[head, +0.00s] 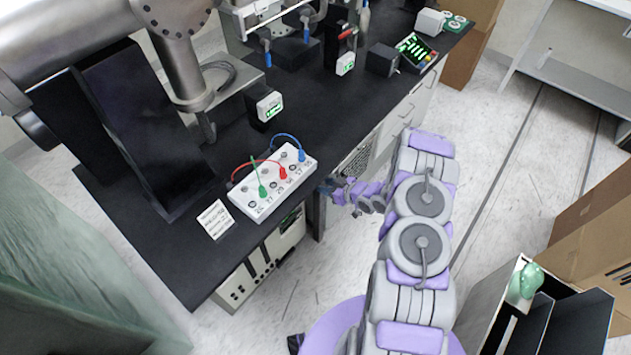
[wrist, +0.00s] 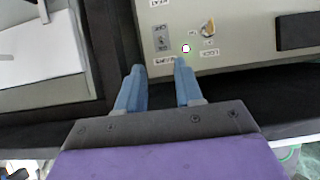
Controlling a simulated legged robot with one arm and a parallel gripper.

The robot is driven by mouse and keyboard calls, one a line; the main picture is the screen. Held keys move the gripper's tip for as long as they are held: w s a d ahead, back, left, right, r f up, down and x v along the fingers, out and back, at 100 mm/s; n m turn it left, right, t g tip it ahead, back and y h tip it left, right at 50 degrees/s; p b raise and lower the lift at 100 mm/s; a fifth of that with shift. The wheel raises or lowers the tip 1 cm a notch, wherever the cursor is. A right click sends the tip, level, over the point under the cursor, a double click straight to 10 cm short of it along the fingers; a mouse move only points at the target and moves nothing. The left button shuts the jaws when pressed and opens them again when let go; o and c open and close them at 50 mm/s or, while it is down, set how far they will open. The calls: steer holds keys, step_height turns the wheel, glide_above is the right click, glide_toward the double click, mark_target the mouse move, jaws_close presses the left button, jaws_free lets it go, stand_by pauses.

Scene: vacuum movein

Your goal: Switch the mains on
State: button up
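In the wrist view a pale panel (wrist: 240,50) fills the upper right. It carries a small grey switch plate (wrist: 161,38) with lettering, a brass-coloured knob or key (wrist: 208,28) to its right, and a small white-and-pink round spot (wrist: 186,48). The lettering is too small to read surely. My gripper (wrist: 160,65) is open and empty. Its two blue fingers point at the panel's lower edge, just below the switch plate; I cannot tell whether they touch it. In the head view my gripper (head: 332,187) is at the bench's front edge, partly unclear against the equipment.
A black bench (head: 320,110) holds a white socket box (head: 272,180) with coloured leads and a small display (head: 269,106). A cream unit (head: 262,262) stands below its front edge. Cardboard boxes (head: 590,230) stand at the right; floor (head: 500,165) between is open.

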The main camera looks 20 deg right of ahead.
steer(key=v, duration=0.4)
steer(key=shift+f, duration=0.1)
stand_by(0.5)
